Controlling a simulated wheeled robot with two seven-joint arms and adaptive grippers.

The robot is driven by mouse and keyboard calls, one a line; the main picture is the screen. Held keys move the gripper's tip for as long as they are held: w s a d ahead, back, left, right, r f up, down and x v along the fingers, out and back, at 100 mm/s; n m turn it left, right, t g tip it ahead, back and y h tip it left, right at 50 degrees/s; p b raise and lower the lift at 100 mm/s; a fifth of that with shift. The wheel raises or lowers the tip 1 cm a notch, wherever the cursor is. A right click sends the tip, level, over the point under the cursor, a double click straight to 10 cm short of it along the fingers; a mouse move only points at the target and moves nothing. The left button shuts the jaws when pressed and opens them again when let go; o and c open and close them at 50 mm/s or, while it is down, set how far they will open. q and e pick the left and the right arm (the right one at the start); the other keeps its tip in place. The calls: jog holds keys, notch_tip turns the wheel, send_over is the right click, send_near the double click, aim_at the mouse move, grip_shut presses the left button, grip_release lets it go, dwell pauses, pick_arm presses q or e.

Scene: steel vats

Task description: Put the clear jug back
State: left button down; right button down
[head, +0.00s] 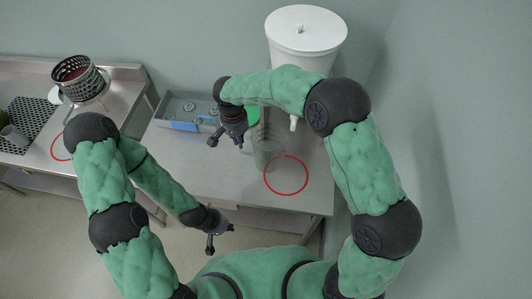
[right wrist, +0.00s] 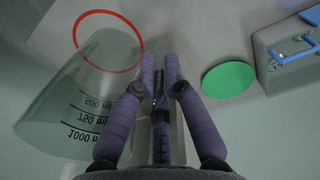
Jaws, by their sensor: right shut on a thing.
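The clear jug (head: 267,152) is over the right steel table in the head view, just left of a red ring (head: 286,175). In the right wrist view the jug (right wrist: 78,100), with ml marks, fills the left side and overlaps the red ring (right wrist: 140,62). My right gripper (head: 228,141) is at the jug's left side, its fingers (right wrist: 160,62) close together and shut on the jug. The exact grip point is hard to see. I cannot tell whether the jug touches the table. My left gripper (head: 220,241) is open and empty, low in front of the table.
A green disc (right wrist: 229,80) lies beside a grey crate (head: 160,124) with a blue handle. A white lidded vat (head: 303,45) with a tap stands at the back right. A left bench (head: 112,92) holds a metal strainer (head: 80,74), another red ring and a perforated mat.

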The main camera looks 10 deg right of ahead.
aim_at(261, 147)
jog(key=d+f, duration=0.4)
jog(key=d, duration=0.1)
jog(key=d+f, duration=0.2)
jog(key=f, duration=0.1)
jog(key=shift+w+d, duration=0.2)
jog(key=shift+w, duration=0.1)
jog(key=shift+w+d+f+b, duration=0.15)
jog(key=shift+f+b, duration=0.25)
jog(key=shift+f, duration=1.25)
jog(key=shift+f, duration=0.2)
jog(key=c, duration=1.3)
grip_release()
jog(key=shift+r, duration=0.15)
